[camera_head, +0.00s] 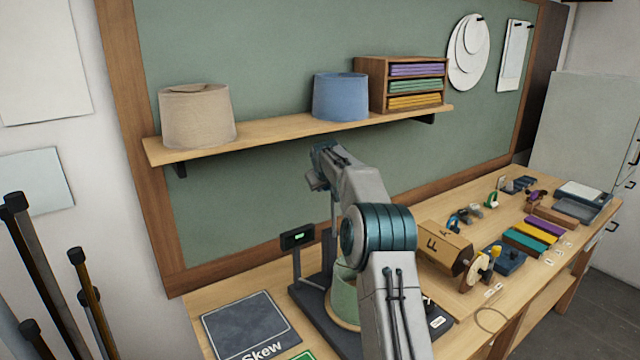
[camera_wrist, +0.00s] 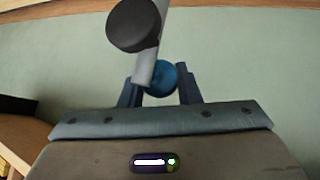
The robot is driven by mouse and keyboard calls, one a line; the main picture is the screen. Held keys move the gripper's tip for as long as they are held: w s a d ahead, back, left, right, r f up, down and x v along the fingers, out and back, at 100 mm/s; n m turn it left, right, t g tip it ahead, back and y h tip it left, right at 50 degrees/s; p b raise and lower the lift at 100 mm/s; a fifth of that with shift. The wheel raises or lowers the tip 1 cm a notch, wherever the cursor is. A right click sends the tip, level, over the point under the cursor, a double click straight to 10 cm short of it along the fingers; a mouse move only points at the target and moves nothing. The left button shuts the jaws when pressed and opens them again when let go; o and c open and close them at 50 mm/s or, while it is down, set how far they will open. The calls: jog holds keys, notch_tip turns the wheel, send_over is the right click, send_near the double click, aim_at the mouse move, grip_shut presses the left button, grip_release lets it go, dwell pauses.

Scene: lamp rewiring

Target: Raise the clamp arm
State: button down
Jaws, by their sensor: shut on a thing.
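In the wrist view, my gripper (camera_wrist: 160,88) has its two blue fingers on either side of a round blue knob (camera_wrist: 181,78). The knob sits at the end of a pale grey bar, the clamp arm (camera_wrist: 147,66), which carries a dark round pad (camera_wrist: 133,25). My gripper is shut on the clamp arm at this knob. In the head view, my gripper (camera_head: 318,182) is above the dark stand base (camera_head: 310,304), near an upright post (camera_head: 334,213). A green lamp body (camera_head: 343,285) stands on the base, partly hidden by my arm.
A small display (camera_head: 297,237) stands left of the post. A dark Skew mat (camera_head: 245,328) lies at the front left. A wooden box (camera_head: 445,247), spools and tools crowd the bench to the right. The shelf (camera_head: 260,137) with two lampshades is behind my arm.

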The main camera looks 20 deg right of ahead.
jog(key=shift+w+a+f+g, duration=0.2)
jog(key=shift+a+f+g, duration=0.1)
jog(key=shift+f, duration=0.4)
jog(key=c, duration=1.1)
grip_release()
jog(key=b+v, duration=0.4)
jog(key=v, duration=1)
jog(key=shift+d+r+b, duration=0.1)
jog(key=shift+r+b, duration=0.1)
jog(key=shift+b, duration=0.1)
